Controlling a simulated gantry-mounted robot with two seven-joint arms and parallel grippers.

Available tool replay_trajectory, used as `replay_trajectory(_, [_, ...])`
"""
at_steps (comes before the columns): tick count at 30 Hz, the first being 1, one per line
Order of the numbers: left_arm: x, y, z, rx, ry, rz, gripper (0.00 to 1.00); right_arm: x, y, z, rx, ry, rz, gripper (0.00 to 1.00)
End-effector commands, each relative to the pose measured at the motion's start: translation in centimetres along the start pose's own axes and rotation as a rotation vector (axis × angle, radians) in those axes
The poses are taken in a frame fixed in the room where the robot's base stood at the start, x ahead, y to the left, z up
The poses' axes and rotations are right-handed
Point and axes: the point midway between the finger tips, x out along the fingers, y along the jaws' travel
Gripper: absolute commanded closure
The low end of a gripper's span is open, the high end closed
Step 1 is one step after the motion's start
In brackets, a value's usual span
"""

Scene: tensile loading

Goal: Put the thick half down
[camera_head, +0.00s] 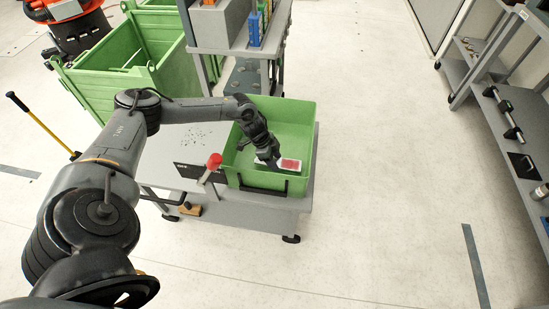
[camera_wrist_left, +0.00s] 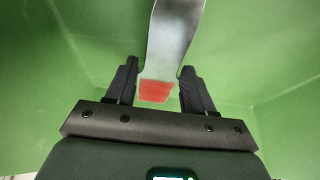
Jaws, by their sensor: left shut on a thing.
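My left gripper (camera_head: 271,163) reaches down inside the green bin (camera_head: 309,128) on the grey cart. In the left wrist view the fingers of my left gripper (camera_wrist_left: 159,68) are shut on a flat metal specimen half (camera_wrist_left: 172,35), the thick half by the task's name. It has a red end close to the palm, and its metal part runs away from the gripper. Green bin walls surround it. In the head view the half is mostly hidden by the gripper, and whether it touches the bin floor I cannot tell. My right gripper is not in view.
A red and white flat patch (camera_head: 290,164) shows in the bin beside the gripper. A red knob (camera_head: 214,161) stands by the bin's left wall. A larger green crate (camera_head: 112,77) is behind left, and a grey shelf (camera_head: 508,116) is at right. The floor between is clear.

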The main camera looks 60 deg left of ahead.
Motion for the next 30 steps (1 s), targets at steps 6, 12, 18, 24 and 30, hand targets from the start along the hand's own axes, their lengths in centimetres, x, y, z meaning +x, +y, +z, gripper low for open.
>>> replay_trajectory(6, [0.1, 0.0, 0.1, 0.0, 0.0, 0.0, 0.41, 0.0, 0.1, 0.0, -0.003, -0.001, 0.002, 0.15])
replay_trajectory(12, [0.1, 0.0, 0.1, 0.0, 0.0, 0.0, 0.22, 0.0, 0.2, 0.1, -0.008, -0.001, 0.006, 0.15])
replay_trajectory(18, [0.1, 0.0, 0.1, 0.0, 0.0, 0.0, 0.22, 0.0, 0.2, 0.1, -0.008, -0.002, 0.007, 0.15])
replay_trajectory(24, [-1.0, -0.1, -0.4, 0.001, 0.0, -0.002, 0.22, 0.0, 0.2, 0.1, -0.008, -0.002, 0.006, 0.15])
replay_trajectory(30, [-4.5, -0.1, -0.5, 0.0, -0.001, -0.002, 0.22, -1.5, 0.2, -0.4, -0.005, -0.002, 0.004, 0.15])
